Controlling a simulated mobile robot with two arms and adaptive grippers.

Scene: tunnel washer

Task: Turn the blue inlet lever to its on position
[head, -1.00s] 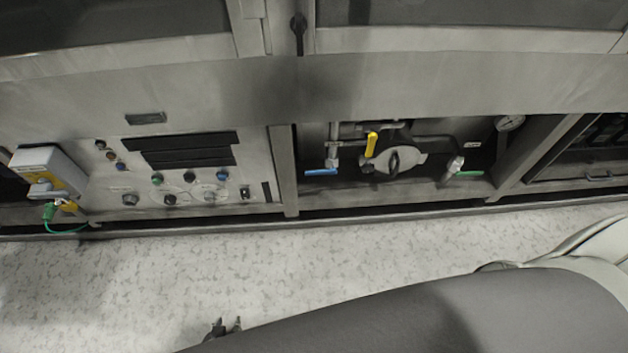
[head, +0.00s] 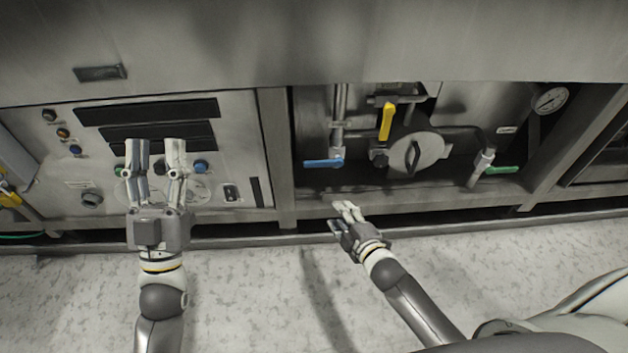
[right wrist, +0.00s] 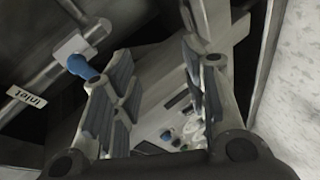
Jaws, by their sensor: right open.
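The blue inlet lever (head: 323,163) lies roughly horizontal, pointing left from the foot of a vertical pipe in the recessed bay. In the right wrist view the blue lever (right wrist: 82,66) shows beside the left finger, which hides part of it; an "Inlet" label (right wrist: 26,96) is on the pipe. My right gripper (head: 341,214) is open and empty, just below and in front of the lever. I cannot tell whether a finger touches it. My left gripper (head: 157,145) is open and empty, in front of the button panel.
A yellow lever (head: 386,122) stands upright right of the inlet pipe, near a round cover (head: 430,150). A metal post (head: 276,150) separates the bay from the button panel (head: 235,165). The floor is clear.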

